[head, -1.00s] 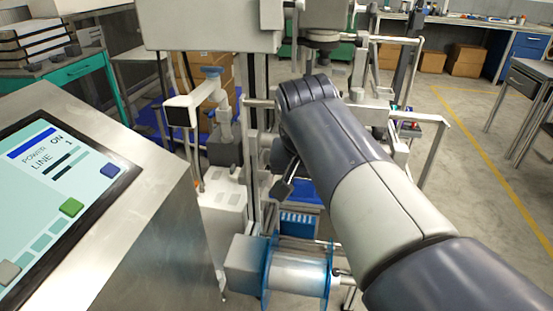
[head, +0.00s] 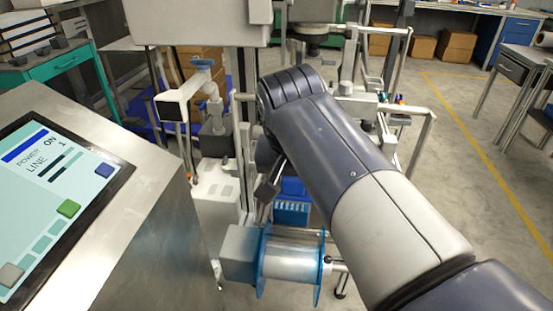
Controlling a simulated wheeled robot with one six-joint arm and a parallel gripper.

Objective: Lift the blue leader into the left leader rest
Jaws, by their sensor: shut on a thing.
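My arm reaches in from the lower right and bends down at its wrist. My gripper (head: 267,190) is a small dark shape below the wrist, just above the blue-flanged reel (head: 291,262). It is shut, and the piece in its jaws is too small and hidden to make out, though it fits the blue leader. The reel sits on a horizontal spindle beside a grey box. I cannot pick out the left leader rest for certain among the white machine parts behind the arm.
A steel console (head: 150,205) with a lit screen fills the left side. A white bent arm fixture (head: 190,92) stands left of the grey post. My arm hides much of the machine's right part. Open floor (head: 455,205) lies at right, with a yellow line and tables beyond.

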